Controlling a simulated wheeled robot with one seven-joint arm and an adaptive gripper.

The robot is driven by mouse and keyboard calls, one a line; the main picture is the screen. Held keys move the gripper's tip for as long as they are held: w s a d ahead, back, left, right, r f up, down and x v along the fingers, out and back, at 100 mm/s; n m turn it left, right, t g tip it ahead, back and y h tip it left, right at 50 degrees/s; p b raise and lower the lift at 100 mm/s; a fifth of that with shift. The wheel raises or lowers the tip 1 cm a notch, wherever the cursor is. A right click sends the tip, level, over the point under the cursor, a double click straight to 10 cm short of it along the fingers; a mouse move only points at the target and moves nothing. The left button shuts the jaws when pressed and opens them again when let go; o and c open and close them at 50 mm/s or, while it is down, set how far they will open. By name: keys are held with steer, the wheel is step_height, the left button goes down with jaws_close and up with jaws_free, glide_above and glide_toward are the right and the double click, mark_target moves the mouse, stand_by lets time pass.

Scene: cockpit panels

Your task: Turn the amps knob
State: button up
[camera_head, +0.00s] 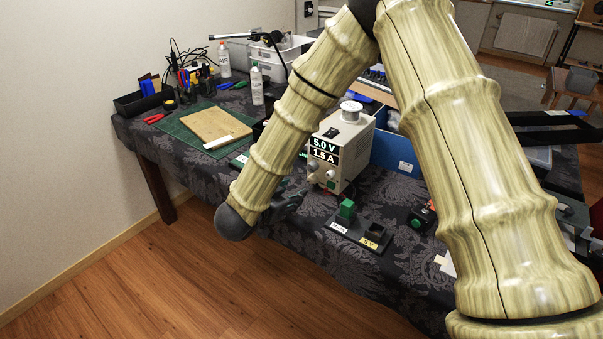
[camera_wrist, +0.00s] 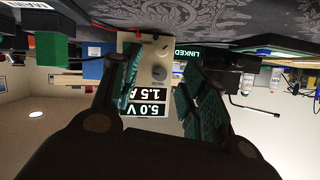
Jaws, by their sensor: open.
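A beige power supply (camera_head: 352,143) stands on the table, its display (camera_head: 325,152) reading 5.0 V and 1.5 A. Its front has two round knobs, one at the left (camera_head: 312,165) and one at the lower right (camera_head: 330,175); I cannot read which is for amps. In the wrist view, which is upside down, a knob (camera_wrist: 158,73) shows between the fingers beside the display (camera_wrist: 147,103). My gripper (camera_wrist: 162,62) is open and empty, its fingers spread in front of the panel, apparently apart from the knobs.
A dark switch base with a green block (camera_head: 347,209) sits in front of the supply. A red and black device with a green button (camera_head: 420,218) lies to its right. A blue box (camera_head: 398,152) stands behind. A green mat with a board (camera_head: 215,124) lies left.

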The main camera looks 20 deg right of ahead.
mark_target(310, 181)
steer(key=shift+w+d+f, duration=0.15)
steer(key=shift+w, duration=0.35)
steer(key=shift+w+d+f, duration=0.1)
steer(key=shift+w+d, duration=0.25)
steer(key=shift+d, duration=0.3)
steer(key=x, duration=0.8)
steer(key=shift+w+d+f, duration=0.2)
steer(key=shift+w, duration=0.15)
steer(key=shift+p, duration=0.3)
jaws_close()
